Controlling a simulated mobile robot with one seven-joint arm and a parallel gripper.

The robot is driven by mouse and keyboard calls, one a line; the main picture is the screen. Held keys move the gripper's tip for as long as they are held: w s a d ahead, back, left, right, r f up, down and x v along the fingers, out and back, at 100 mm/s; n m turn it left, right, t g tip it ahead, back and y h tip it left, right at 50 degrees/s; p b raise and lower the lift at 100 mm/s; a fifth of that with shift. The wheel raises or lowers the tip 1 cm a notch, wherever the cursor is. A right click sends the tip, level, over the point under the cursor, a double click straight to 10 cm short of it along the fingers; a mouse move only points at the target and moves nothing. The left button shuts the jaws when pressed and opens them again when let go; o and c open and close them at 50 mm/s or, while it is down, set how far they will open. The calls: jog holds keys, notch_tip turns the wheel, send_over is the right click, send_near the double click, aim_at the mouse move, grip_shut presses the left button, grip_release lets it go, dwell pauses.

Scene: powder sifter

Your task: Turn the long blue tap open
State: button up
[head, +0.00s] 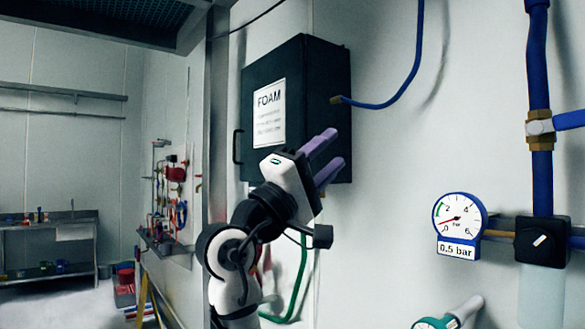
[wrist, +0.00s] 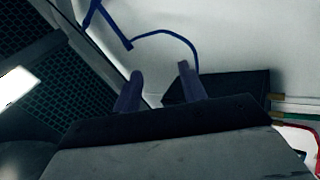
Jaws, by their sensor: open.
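A tap with a blue handle (head: 569,120) sits on the vertical blue pipe (head: 542,185) at the right edge of the head view. Its handle points right, across the pipe, and its far end is cut off by the frame. My gripper (head: 335,149) is open and empty, with two purple fingers pointing right. It is in front of the black box, well left of the tap and apart from it. In the wrist view the fingers of my gripper (wrist: 159,70) are spread with nothing between them. I cannot make out the tap handle there.
A black box (head: 300,110) labelled FOAM hangs on the wall behind my gripper; it also shows in the wrist view (wrist: 240,88). A blue hose (head: 412,75) runs up from it. A pressure gauge (head: 460,218) marked 0.5 bar is below the tap. The wall between box and pipe is mostly clear.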

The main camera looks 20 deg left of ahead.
jog(key=shift+s+a+f+n+t+y, duration=0.15)
jog(key=shift+a+f+n+t+y, duration=0.1)
jog(key=shift+a+t+y, duration=0.4)
jog(key=shift+s+a+f+n+t+y, duration=0.25)
jog(key=shift+a+t+y, duration=0.2)
jog(key=shift+a, duration=0.45)
jog(key=shift+s+a+f+n+t+y, duration=0.1)
jog(key=shift+a+f+n+t+y, duration=0.15)
jog(key=shift+a+t+y, duration=0.4)
jog(key=shift+h, duration=0.35)
